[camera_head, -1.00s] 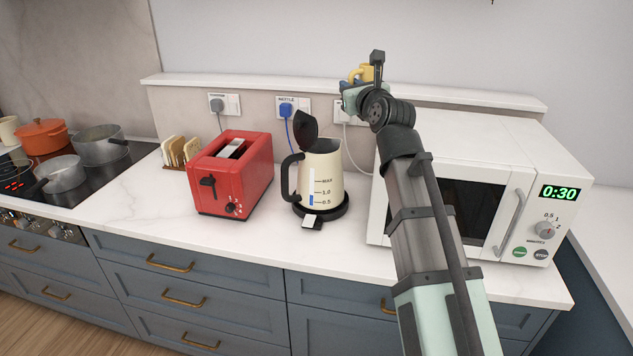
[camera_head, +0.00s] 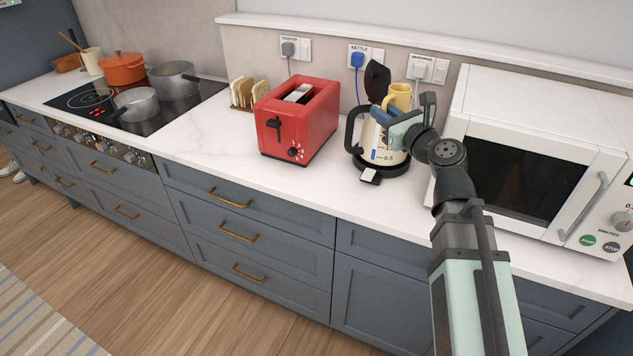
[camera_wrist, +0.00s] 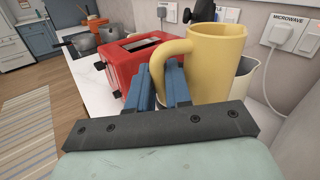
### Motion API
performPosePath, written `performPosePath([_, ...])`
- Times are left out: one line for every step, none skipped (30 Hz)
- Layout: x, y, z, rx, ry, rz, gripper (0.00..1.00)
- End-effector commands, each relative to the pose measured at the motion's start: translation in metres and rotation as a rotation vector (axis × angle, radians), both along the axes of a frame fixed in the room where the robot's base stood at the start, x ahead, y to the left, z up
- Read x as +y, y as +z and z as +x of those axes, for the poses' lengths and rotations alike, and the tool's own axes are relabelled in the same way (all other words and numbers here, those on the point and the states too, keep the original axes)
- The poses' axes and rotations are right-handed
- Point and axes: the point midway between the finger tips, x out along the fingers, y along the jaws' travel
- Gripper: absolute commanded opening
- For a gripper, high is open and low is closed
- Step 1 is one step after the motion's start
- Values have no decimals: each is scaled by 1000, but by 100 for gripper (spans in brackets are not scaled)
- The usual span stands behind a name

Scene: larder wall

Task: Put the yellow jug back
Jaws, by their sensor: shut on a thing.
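The yellow jug (camera_head: 401,92) is upright in the air, in front of or above the cream kettle (camera_head: 380,156) in the head view. My gripper (camera_head: 382,114), with blue fingers, is shut on the jug's handle. In the wrist view the jug (camera_wrist: 222,62) stands just right of my gripper (camera_wrist: 165,80), its handle reaching to the fingers. The jug's base is hidden by my gripper. The kettle's dark lid (camera_head: 377,80) stands open; my gripper hides part of the kettle.
A red toaster (camera_head: 297,125) stands left of the kettle and a white microwave (camera_head: 530,150) stands to the right. A ledge (camera_head: 330,28) runs along the wall above the sockets. Pots stand on the hob (camera_head: 185,115) at the left. Bare worktop (camera_head: 205,140) lies left of the toaster.

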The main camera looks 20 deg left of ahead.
Motion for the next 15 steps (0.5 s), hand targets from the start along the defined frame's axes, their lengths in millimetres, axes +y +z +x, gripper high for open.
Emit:
performPosePath([3,-8,-6,2,26,1,0])
performPosePath([8,-11,-8,3,44,1,0])
performPosePath([20,-13,-9,1,73,1,0])
performPosePath([27,-15,-11,2,92,2,0])
performPosePath([34,-17,-13,1,111,1,0])
performPosePath([44,-20,-16,1,136,2,0])
performPosePath([51,-23,-19,1,156,3,0])
performPosePath([58,-26,-21,2,175,3,0])
performPosePath([68,-29,-26,1,200,4,0])
performPosePath([76,-31,-29,1,218,5,0])
performPosePath([83,-34,-32,1,235,5,0])
performPosePath([94,-38,-36,2,258,5,0])
performPosePath([101,-41,-40,1,274,5,0])
performPosePath([108,-44,-43,1,288,6,0])
performPosePath([118,-47,-47,1,306,7,0])
